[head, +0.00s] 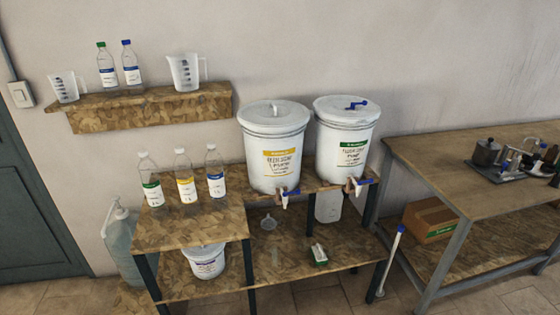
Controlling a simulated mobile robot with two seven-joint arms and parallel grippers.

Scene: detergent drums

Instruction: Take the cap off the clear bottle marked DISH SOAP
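Three clear bottles stand upright in a row on the left, lower table top: one with a green-banded label (151,190), one with a yellow-banded label (186,188) and one with a blue-banded label (216,184). Their tops look whitish. I cannot tell whether these are caps. Two more clear bottles stand on the wall shelf, one with a green cap (107,73) and one with a blue cap (130,70). The label print is too small to read, so I cannot tell which bottle is marked DISH SOAP. Neither of my grippers is in view.
Two white drums with taps, one yellow-labelled (273,150) and one green-labelled (345,145), stand right of the bottles. Measuring jugs (186,73) flank the shelf bottles. A white bucket (205,262) sits below. The right workbench (440,168) has bare room at its left.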

